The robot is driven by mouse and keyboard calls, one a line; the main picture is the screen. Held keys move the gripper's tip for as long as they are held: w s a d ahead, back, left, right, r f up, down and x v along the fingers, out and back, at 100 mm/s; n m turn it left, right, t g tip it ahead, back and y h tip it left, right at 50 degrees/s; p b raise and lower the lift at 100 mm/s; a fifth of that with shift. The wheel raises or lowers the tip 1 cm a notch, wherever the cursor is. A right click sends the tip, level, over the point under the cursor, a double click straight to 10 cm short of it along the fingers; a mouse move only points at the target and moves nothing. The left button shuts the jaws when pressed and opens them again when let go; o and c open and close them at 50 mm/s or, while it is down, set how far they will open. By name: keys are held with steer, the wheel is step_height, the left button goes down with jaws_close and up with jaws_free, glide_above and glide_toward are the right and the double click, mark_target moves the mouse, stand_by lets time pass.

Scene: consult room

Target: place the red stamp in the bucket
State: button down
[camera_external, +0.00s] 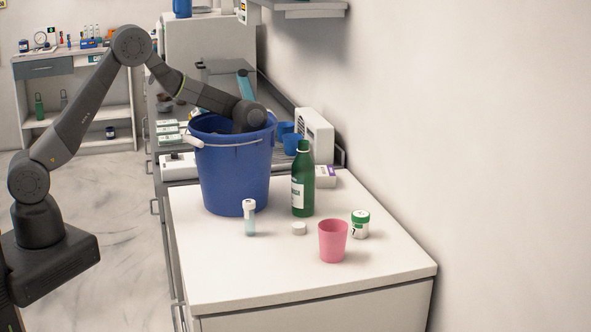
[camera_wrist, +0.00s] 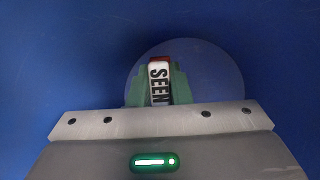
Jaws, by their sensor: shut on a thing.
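The blue bucket (camera_external: 234,178) stands upright on the white counter, its white handle grip at the left of the rim. My arm reaches over the rim, and my gripper is down inside the bucket, hidden by its wall in the external view. In the wrist view my gripper (camera_wrist: 159,88) has its green fingers shut on the red stamp (camera_wrist: 159,60), which shows a red top edge and a white side reading "SEEN". Blue bucket wall and floor fill the view around it. How far the stamp is above the bucket floor I cannot tell.
A small vial (camera_external: 249,218) stands in front. The counter's front (camera_external: 250,280) is clear.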

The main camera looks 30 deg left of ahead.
steer(key=shift+f, duration=0.15)
steer(key=c, duration=1.3)
jaws_free()
steer(key=shift+c, duration=0.2)
steer(key=b+v, duration=0.1)
steer(key=v, duration=1.1)
steer(key=shift+r, duration=0.2)
